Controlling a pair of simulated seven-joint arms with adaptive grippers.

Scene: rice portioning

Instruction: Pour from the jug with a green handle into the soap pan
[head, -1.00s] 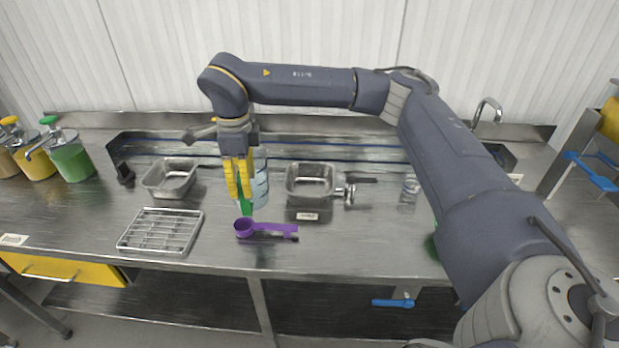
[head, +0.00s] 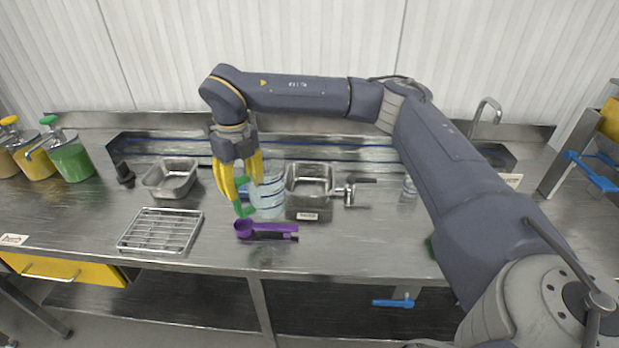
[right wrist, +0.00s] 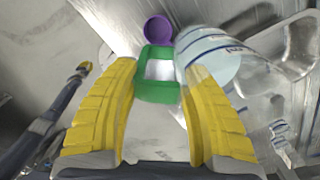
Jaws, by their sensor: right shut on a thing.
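The clear jug with blue bands (head: 270,196) stands upright just left of a labelled steel pan (head: 309,199); I cannot tell whether it touches the counter. Its green handle (head: 243,209) faces left and front. My right gripper (head: 248,196), with yellow fingers, is shut on the handle. In the right wrist view the green handle (right wrist: 158,92) lies between the fingers, with the jug (right wrist: 215,58) to the right. The pan's label is too small to read, so I cannot confirm it is the soap pan. A second steel pan (head: 172,178) sits farther left. My left gripper is out of view.
A purple scoop (head: 262,231) lies just in front of the jug. A wire rack (head: 160,231) lies at front left. A metal fitting (head: 350,191) projects right of the labelled pan. Pump bottles (head: 72,160) stand far left. The front right counter is mostly clear.

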